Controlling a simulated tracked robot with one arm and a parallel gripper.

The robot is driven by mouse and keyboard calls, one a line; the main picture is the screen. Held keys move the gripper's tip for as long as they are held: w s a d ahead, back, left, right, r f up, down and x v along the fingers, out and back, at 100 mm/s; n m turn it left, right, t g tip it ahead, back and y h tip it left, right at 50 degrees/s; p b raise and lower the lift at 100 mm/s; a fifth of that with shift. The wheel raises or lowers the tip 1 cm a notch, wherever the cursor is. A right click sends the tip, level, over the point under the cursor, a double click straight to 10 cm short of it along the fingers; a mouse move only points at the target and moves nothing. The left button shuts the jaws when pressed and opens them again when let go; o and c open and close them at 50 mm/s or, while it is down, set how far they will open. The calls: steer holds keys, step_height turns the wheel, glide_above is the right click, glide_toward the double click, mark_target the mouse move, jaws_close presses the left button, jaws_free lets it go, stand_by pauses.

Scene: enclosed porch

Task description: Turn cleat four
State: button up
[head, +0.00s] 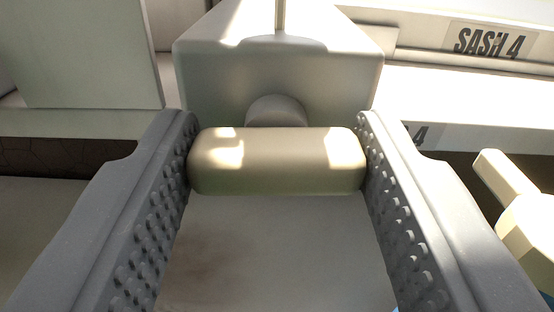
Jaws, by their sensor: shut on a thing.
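The cleat (275,172) is a cream, rounded bar lying level across the middle of the head view. A short round stem (276,110) joins it to a pale block-shaped housing (278,70) behind it. My gripper (277,165) is shut on the cleat, with one studded grey finger against each end of the bar. A label reading "SASH 4" (490,42) is on the white rail at the upper right.
A thin upright rod or cord (280,15) rises from the top of the housing. A pale panel (85,55) stands at the upper left. A cream knob-like object with a bar (510,185) is close to my right finger, cut off by the picture edge.

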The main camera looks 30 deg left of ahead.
steer(key=n+b, duration=0.4)
steer(key=b, duration=0.1)
steer(key=shift+f+n, duration=0.3)
steer(key=n+b, duration=0.4)
steer(key=b, duration=0.2)
steer(key=shift+s+f+n, duration=0.1)
steer(key=shift+n, duration=0.2)
steer(key=n+b, duration=0.3)
steer(key=b, duration=0.2)
steer(key=shift+n+b, duration=0.3)
steer(key=n+b, duration=0.4)
steer(key=b, duration=0.1)
steer(key=shift+a+n+b, duration=0.15)
steer(key=shift+n+b, duration=0.15)
steer(key=shift+b, duration=0.05)
steer(key=o, duration=1)
steer(key=shift+s, duration=0.1)
